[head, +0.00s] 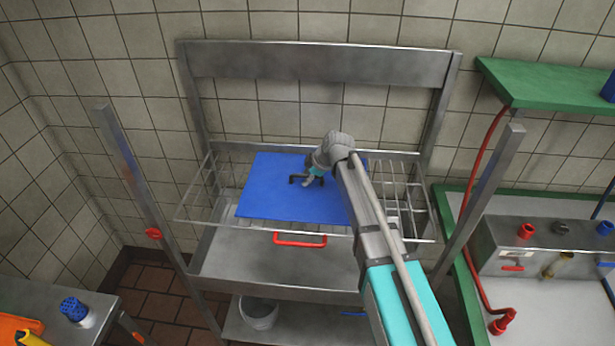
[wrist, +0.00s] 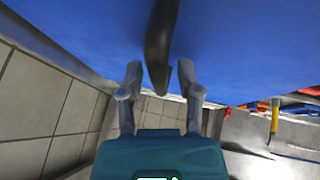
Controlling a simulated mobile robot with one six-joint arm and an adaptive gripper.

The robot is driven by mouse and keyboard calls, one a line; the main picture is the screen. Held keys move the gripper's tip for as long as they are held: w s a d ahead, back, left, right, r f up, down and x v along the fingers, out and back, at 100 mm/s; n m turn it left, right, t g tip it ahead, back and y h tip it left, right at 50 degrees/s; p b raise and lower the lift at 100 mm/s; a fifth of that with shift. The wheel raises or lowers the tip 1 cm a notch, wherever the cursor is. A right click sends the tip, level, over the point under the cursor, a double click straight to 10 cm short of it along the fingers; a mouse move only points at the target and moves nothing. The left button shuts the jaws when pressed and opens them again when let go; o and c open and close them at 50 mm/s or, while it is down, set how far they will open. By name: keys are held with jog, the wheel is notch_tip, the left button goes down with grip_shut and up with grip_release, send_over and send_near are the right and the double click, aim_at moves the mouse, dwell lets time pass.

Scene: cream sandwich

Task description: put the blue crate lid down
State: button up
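The blue crate lid (head: 275,200) is a flat blue panel with a dark handle on top. It lies flat at the height of the wire rack (head: 405,195); its exact contact with the rack is hidden. My gripper (head: 308,178) is at the handle, over the lid's middle. In the wrist view, the dark handle (wrist: 160,50) runs between the two fingers of my gripper (wrist: 160,72), with a visible gap on either side. The fingers look open around it. The blue lid (wrist: 80,35) fills the upper part of that view. My arm covers the lid's right side.
A steel shelf (head: 270,265) lies below the rack, with a red handle (head: 300,240) at the front. Metal posts stand at left (head: 140,180) and right (head: 485,195). A grey bucket (head: 259,315) is low down. A green shelf (head: 545,83) juts out at right.

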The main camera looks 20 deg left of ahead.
jog(key=shift+r, duration=0.15)
dwell(0.3)
jog(key=shift+p+v, duration=1.2)
jog(key=p+v, duration=0.8)
jog(key=v, duration=0.1)
jog(key=shift+d+r, duration=0.15)
jog(key=shift+r, duration=0.05)
jog(key=shift+s, duration=0.1)
